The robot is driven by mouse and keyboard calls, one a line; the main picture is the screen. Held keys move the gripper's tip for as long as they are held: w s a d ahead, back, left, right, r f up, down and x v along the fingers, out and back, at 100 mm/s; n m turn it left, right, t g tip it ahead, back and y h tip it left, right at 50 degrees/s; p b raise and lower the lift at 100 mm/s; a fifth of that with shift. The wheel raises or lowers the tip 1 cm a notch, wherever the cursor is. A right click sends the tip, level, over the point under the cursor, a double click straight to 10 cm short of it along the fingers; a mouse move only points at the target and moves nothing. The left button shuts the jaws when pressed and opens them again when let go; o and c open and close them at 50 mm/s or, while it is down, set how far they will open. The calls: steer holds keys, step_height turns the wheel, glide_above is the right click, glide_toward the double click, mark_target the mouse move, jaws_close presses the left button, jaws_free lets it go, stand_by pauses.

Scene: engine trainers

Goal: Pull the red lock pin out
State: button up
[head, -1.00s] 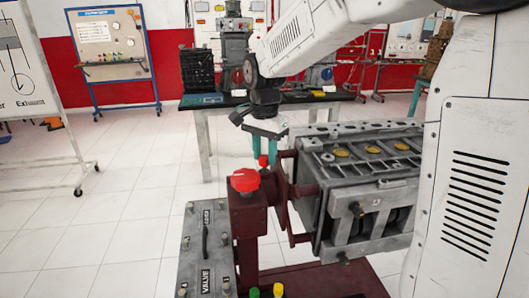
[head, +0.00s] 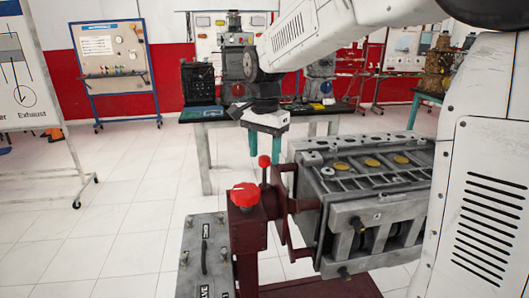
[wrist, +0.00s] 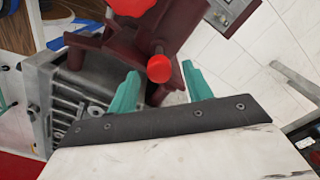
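The red lock pin (head: 264,161) has a round red ball on top. It stands upright in the dark red stand, with some of its stem showing below the ball. My gripper (head: 264,150) is above and around the ball, pointing down. In the wrist view, the pin's ball (wrist: 159,69) is between the two teal fingertips of my gripper (wrist: 160,68). A gap shows on each side of the ball, so the gripper looks open and holds nothing. The stem's lower end is hidden in the stand.
A red knob (head: 244,195) tops the dark red post (head: 247,232) in front of the pin. The grey engine block (head: 372,185) is close on the right. A grey labelled panel (head: 205,257) lies front left. White floor is free on the left.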

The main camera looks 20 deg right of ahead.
mark_target(264, 156)
step_height(264, 156, up, 8)
steer(key=shift+f, duration=0.1)
stand_by(0.5)
stand_by(0.4)
steer(key=shift+n, duration=0.4)
steer(key=s+d+f+n, duration=0.1)
steer(key=s+f+n, duration=0.2)
steer(key=s, duration=0.7)
steer(key=s+d+f+n+t, duration=0.1)
steer(key=s+f+n, duration=0.2)
steer(key=s, duration=0.7)
steer(key=s+d+f+n, duration=0.1)
steer(key=s+f+n, duration=0.2)
steer(key=s, duration=0.7)
steer(key=shift+f+n, duration=0.35)
steer(key=shift+n, duration=0.35)
